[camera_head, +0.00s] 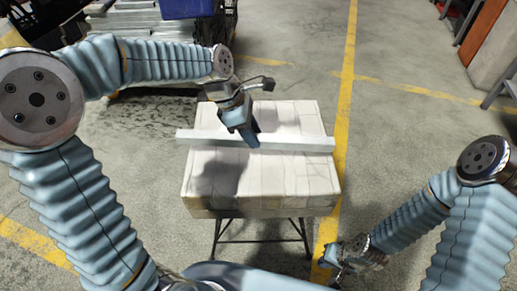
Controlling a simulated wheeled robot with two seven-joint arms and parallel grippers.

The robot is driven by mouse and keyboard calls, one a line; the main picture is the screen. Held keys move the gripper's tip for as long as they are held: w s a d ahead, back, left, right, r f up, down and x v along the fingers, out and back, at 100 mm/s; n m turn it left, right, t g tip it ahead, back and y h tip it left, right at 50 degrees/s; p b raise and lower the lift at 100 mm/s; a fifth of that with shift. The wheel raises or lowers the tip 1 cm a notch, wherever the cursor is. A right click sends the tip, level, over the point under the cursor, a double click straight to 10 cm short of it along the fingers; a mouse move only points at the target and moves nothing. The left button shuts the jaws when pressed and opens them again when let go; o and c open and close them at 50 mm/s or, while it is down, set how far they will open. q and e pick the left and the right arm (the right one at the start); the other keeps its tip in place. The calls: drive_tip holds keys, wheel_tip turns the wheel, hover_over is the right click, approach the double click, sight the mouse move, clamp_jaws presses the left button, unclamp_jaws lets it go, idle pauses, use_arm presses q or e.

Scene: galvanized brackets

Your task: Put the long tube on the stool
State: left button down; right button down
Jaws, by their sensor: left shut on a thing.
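The long tube (296,144) is a pale grey metal bar. It lies crosswise over the top of the stool (258,187) and sticks out a little past its left edge. The stool has a white, blocky square top and thin dark legs. My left gripper (251,138) is shut on the tube near its middle, from above. I cannot tell whether the tube touches the stool top or hangs just over it. My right gripper (327,264) is low at the bottom, right of the stool legs, away from the tube; its fingers are too small to read.
A dark crate or rack with stacked metal parts (135,22) and a blue bin (187,8) stands at the back left. Yellow lines (346,80) mark the concrete floor. A grey cabinet (495,50) is at the far right.

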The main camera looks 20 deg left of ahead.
sight(240, 138)
use_arm(q)
drive_tip(key=shift+s+d+f, duration=0.1)
drive_tip(key=shift+d+f, duration=0.45)
drive_tip(key=shift+f, duration=0.05)
drive_tip(key=shift+d+f+b, duration=0.15)
drive_tip(key=shift+f+b, duration=0.05)
drive_tip(key=shift+f, duration=0.75)
drive_tip(key=shift+d+f+b, duration=0.1)
drive_tip(key=shift+f+b, duration=0.05)
drive_tip(key=shift+f, duration=0.75)
drive_tip(key=c, duration=0.8)
unclamp_jaws()
drive_tip(key=shift+f, duration=0.1)
drive_tip(key=p+v, duration=0.2)
drive_tip(key=v, duration=1)
drive_tip(key=shift+s, duration=0.1)
